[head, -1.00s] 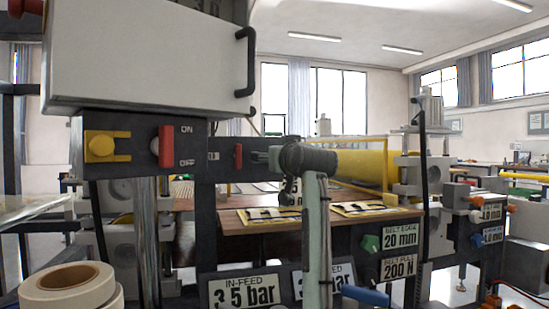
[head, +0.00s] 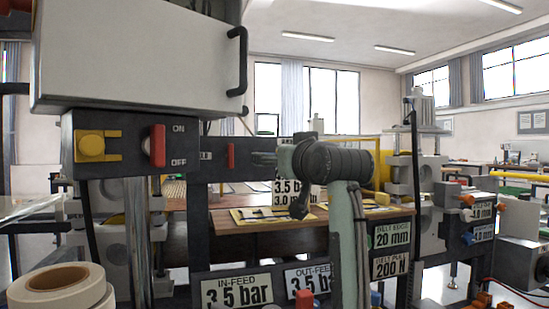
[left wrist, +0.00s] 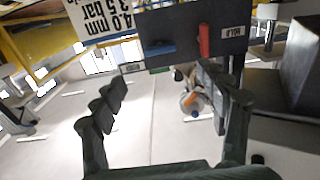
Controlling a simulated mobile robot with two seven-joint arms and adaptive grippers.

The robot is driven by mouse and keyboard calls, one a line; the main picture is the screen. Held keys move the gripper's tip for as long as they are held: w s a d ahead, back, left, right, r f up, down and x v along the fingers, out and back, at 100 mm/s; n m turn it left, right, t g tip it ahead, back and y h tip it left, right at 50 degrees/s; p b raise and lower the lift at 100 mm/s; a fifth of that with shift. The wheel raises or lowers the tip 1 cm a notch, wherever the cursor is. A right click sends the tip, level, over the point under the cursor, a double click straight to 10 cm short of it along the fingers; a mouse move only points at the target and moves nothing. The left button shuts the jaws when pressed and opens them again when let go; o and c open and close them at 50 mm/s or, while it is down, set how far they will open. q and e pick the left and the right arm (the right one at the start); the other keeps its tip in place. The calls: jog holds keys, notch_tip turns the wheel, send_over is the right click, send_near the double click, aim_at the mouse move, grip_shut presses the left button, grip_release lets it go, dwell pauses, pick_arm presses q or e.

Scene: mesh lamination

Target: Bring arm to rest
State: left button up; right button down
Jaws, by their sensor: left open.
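My left gripper (left wrist: 162,82) is open and empty in the left wrist view, its dark fingers spread apart over the pale floor. No right gripper can be identified in either view.
The laminating machine fills the head view, with a white cabinet (head: 140,60), an ON/OFF red switch (head: 157,146) and a wooden table (head: 270,235) bearing mesh samples. A tape roll (head: 58,279) sits at bottom left. A yellow rail (left wrist: 30,62) crosses the left wrist view.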

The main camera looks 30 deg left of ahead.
pick_arm(q)
jog(key=shift+s+d, duration=0.35)
jog(key=shift+d, duration=0.05)
jog(key=w+a+m, duration=0.1)
jog(key=w+a, duration=0.7)
jog(key=a, duration=0.1)
jog(key=shift+m, duration=0.3)
jog(key=shift+s+a, duration=0.1)
